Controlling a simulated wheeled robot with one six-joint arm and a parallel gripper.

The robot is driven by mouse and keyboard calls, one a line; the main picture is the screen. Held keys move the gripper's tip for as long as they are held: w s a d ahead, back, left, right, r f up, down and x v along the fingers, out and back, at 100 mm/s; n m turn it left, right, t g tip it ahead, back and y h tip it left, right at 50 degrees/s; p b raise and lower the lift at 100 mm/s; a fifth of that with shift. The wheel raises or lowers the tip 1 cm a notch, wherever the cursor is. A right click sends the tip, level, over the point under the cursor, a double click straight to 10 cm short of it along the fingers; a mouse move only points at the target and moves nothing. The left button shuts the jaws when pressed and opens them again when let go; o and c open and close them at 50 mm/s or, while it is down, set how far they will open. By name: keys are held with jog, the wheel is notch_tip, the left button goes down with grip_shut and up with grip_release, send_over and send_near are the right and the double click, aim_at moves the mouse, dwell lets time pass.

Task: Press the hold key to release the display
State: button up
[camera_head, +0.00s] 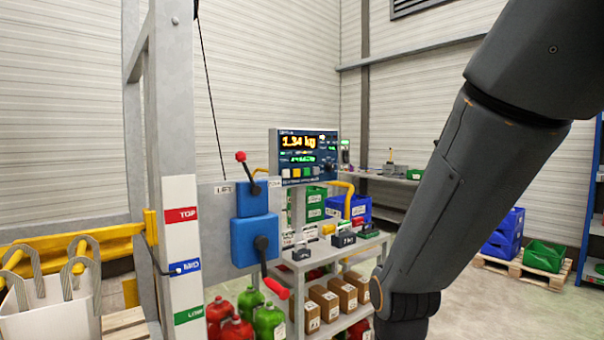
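A dark blue display unit (304,157) stands in the middle of the head view, above a grey cart. Its lit yellow digits appear to read 1.34 kg, with a green line below. A row of small coloured keys (298,173) runs along its lower edge; their labels are too small to read, so I cannot tell which is the hold key. My dark grey arm comes down from the upper right, to the right of the display. My gripper is not visible; the arm runs out at the bottom of the view.
A blue lever box (255,240) with red-ended handles is left of the display, beside a post with TOP, MID and lower tags. The cart (325,322) holds brown boxes (325,303). Red and green bottles (268,320) stand below. Blue crates (505,235) are at right.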

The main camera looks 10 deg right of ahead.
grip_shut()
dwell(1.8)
